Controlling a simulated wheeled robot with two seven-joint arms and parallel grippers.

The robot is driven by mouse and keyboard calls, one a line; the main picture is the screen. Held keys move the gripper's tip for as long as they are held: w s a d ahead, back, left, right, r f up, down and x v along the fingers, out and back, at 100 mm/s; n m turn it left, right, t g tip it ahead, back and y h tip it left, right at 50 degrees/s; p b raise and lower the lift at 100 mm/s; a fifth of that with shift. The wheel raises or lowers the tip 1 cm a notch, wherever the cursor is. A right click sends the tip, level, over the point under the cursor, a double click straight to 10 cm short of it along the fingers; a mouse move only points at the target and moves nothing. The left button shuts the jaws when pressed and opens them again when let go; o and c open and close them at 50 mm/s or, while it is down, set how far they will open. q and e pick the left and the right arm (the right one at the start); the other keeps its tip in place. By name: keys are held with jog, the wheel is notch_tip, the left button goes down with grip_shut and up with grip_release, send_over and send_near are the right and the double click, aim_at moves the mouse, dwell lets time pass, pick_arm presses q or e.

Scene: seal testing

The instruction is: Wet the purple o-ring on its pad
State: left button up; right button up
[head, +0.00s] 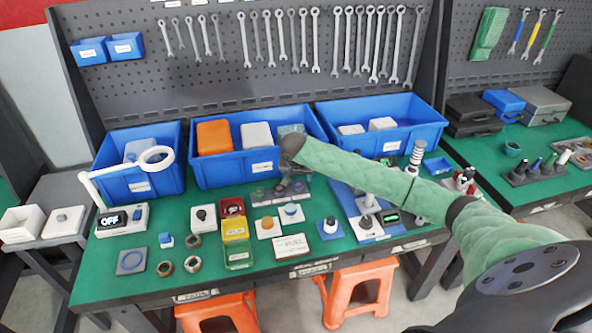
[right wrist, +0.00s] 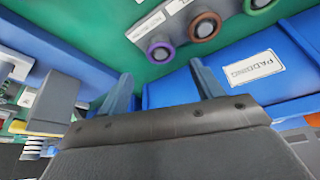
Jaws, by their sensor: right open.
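A purple o-ring (right wrist: 160,50) shows in the right wrist view around a dark round post on a pale labelled block. A brown-red ring (right wrist: 205,27) and a green ring (right wrist: 258,6) sit on similar posts beside it. My right gripper (right wrist: 161,72) is open, with nothing seen between its fingers, and the purple ring appears just beyond the fingertips, apart from them. In the head view my right gripper (head: 283,188) hangs over the table in front of the middle blue bin. The purple ring cannot be made out there. I cannot tell which pad belongs to it. My left gripper is out of view.
Three blue bins (head: 206,178) line the back of the green table. Square blocks with an orange disc (head: 267,222) and a blue disc (head: 292,211) stand near the gripper. A white lamp (head: 157,156) stands at left.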

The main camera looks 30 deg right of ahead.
aim_at(298, 184)
jog(key=p+x, duration=0.1)
jog(key=x, duration=0.2)
jog(key=shift+w+f, duration=0.25)
jog(key=shift+f, duration=0.05)
jog(key=shift+w+d+f+p, duration=0.1)
jog(key=shift+d+f+p, duration=0.2)
jog(key=shift+f, duration=0.4)
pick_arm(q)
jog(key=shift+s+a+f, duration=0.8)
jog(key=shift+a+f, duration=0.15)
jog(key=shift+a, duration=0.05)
pick_arm(e)
jog(key=shift+f, duration=0.15)
jog(key=shift+w, duration=0.1)
jog(key=c, duration=1.1)
jog(key=o, duration=0.5)
jog(key=shift+c, duration=1.4)
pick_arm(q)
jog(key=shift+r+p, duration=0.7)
pick_arm(e)
jog(key=shift+r, duration=0.7)
